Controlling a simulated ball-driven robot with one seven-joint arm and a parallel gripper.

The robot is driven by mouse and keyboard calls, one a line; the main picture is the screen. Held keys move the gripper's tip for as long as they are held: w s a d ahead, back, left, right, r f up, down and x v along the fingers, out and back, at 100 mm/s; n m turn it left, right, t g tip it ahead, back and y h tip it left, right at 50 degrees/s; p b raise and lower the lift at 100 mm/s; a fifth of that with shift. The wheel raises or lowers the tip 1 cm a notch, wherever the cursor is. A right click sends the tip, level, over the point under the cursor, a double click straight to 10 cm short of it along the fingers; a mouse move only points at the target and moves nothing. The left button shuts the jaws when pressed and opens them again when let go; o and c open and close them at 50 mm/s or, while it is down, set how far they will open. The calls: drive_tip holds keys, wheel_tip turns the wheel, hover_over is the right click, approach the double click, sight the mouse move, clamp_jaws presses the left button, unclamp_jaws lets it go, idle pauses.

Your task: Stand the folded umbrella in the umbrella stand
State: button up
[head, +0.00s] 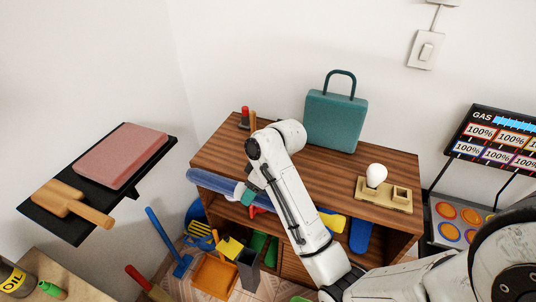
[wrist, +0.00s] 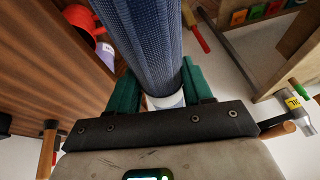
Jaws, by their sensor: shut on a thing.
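The folded umbrella (head: 212,183) is a long blue roll with a pale band near my gripper. It lies nearly level in front of the wooden cabinet's left end. My gripper (head: 246,193) is shut on it; in the wrist view the green fingers stand on both sides of the blue ribbed umbrella (wrist: 148,45), at its white band. The far end of the umbrella runs out of the wrist view. A dark grey upright square container (head: 248,270), likely the umbrella stand, is on the floor below my gripper; I cannot see inside it well.
The wooden cabinet (head: 225,150) carries a teal bag (head: 336,120) and a bulb on a beige base (head: 384,195). An orange dustpan (head: 214,274) and a blue-handled tool (head: 170,245) crowd the floor by the container. A black shelf (head: 60,222) juts from the left wall.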

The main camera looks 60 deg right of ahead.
drive_tip(key=s+d+r+p, duration=0.7)
drive_tip(key=d+r+p, duration=0.1)
drive_tip(key=d+r, duration=0.25)
drive_tip(key=w+d+f+b, duration=0.1)
drive_tip(key=w+f, duration=0.2)
drive_tip(key=w, duration=0.1)
drive_tip(key=w+d+f+b, duration=0.1)
drive_tip(key=w+f, duration=0.2)
drive_tip(key=w, duration=0.1)
drive_tip(key=w+d+f+b, duration=0.1)
drive_tip(key=w+f, duration=0.1)
drive_tip(key=w, duration=0.2)
drive_tip(key=shift+w+d+f, duration=0.15)
drive_tip(key=shift+d+f, duration=0.2)
drive_tip(key=shift+f, duration=0.05)
drive_tip(key=shift+w+d+f, duration=0.1)
drive_tip(key=shift+w+f, duration=0.15)
drive_tip(key=shift+f, duration=0.1)
drive_tip(key=shift+w+f, duration=0.1)
drive_tip(key=shift+f, duration=1.5)
drive_tip(key=shift+f, duration=0.1)
drive_tip(key=shift+f, duration=0.1)
drive_tip(key=o, duration=1.2)
